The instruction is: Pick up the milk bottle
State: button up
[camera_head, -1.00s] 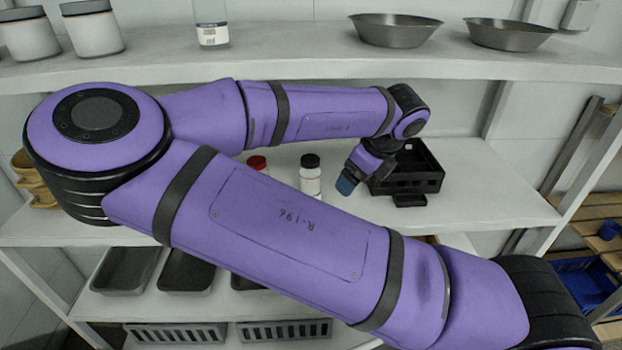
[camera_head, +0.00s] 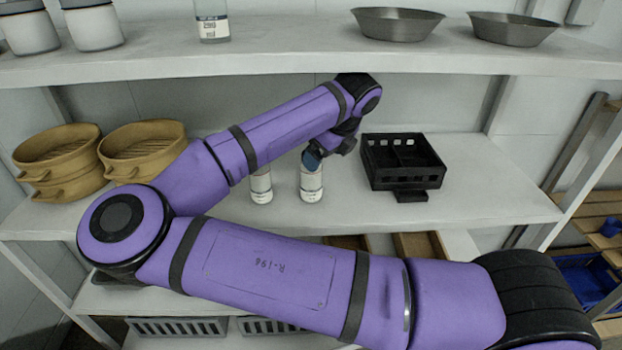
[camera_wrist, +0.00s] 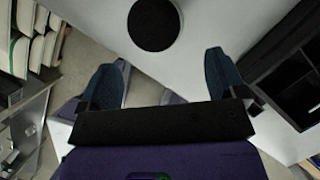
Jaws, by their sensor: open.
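Two small bottles stand upright on the middle shelf (camera_head: 465,190), the right bottle (camera_head: 311,187) with a black cap and the left bottle (camera_head: 261,187) with a red cap in the earlier view. Both have pale labels; I cannot read which is milk. My gripper (camera_head: 312,158) is at the top of the right bottle and hides its cap. In the wrist view, my gripper (camera_wrist: 166,65) has its blue fingers spread with nothing between them. A round black cap (camera_wrist: 154,25) lies just beyond the fingertips. The left bottle's top is behind my arm.
A black compartment crate (camera_head: 403,180) stands right of the bottles; it edges the wrist view at right (camera_wrist: 290,85). Bamboo steamers (camera_head: 60,160) sit at left. The upper shelf (camera_head: 290,62) is above my forearm, holding a clear bottle (camera_head: 212,22) and metal bowls (camera_head: 397,24).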

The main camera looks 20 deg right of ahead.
aim_at(311, 177)
jog(key=shift+w+a, duration=0.25)
jog(key=shift+w, duration=0.3)
jog(key=shift+w+a, duration=0.25)
jog(key=shift+w, duration=0.3)
jog(key=shift+w+a+f, duration=0.1)
jog(key=shift+w+a, duration=0.05)
jog(key=shift+w, duration=0.1)
jog(key=shift+x, duration=2.35)
jog(key=c, duration=1.4)
jog(key=shift+c, duration=0.2)
